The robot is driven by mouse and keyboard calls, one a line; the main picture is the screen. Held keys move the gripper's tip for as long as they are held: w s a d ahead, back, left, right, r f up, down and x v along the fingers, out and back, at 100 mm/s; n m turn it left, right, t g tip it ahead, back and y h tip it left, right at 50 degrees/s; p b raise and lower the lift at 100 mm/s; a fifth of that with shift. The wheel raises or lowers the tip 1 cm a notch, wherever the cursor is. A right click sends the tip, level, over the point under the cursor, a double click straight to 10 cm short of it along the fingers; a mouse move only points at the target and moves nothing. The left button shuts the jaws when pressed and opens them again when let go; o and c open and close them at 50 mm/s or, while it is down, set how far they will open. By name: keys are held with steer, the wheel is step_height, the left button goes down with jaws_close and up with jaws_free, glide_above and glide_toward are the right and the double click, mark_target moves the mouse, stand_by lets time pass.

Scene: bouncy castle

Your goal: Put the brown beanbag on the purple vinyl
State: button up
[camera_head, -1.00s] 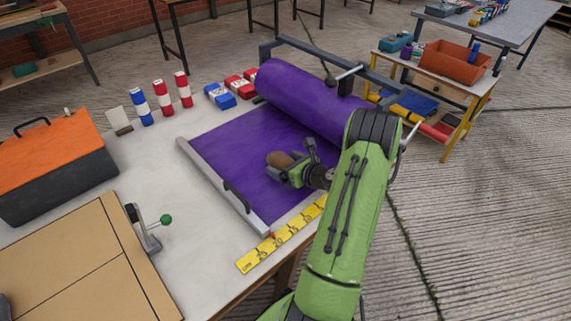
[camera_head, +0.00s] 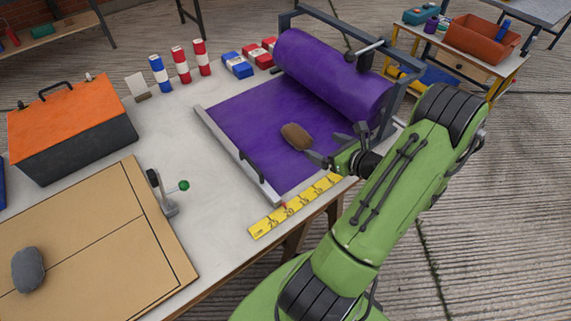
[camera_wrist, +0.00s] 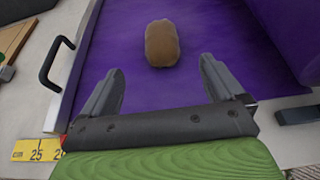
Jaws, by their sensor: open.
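The brown beanbag (camera_head: 297,136) lies on the flat sheet of purple vinyl (camera_head: 248,112), in front of the vinyl's thick roll. It also shows in the wrist view (camera_wrist: 162,43), beyond my fingertips and between their lines, with purple on all sides. My gripper (camera_head: 338,146) is open and empty, just right of the beanbag and apart from it. In the wrist view both fingers of my gripper (camera_wrist: 160,82) stand wide apart over the vinyl.
A yellow ruler (camera_head: 295,206) lies along the table's front edge. A metal bar with a black handle (camera_head: 250,165) borders the vinyl's left side. An orange toolbox (camera_head: 70,125), a tan board (camera_head: 90,245) with a grey beanbag (camera_head: 28,269), and striped cylinders (camera_head: 181,65) stand left.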

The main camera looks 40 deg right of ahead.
steer(key=w+a+r+n+g+y, duration=0.3)
steer(key=a+r+n, duration=0.1)
steer(key=a+n, duration=0.6)
steer(key=w+a+r+n+g+y, duration=0.2)
steer(key=w+a+r+n+g, duration=0.15)
steer(key=a+n, duration=0.7)
steer(key=s+a+r+n+h, duration=0.1)
steer(key=s+a+r+n, duration=0.3)
steer(key=s+n, duration=0.3)
steer(key=s+a+r+n+g+h, duration=0.1)
steer(key=s+a+r+n+h, duration=0.1)
steer(key=s+a+r+n, duration=0.3)
steer(key=s+a+n, duration=0.2)
steer(key=n, duration=0.2)
steer(key=shift+s+n+h, duration=0.15)
steer(key=shift+n+h, duration=0.15)
steer(key=shift+n, duration=0.05)
steer(key=shift+r, duration=0.1)
step_height(320, 180, up, 12)
steer(key=p, duration=1.2)
steer(key=shift+r, duration=0.2)
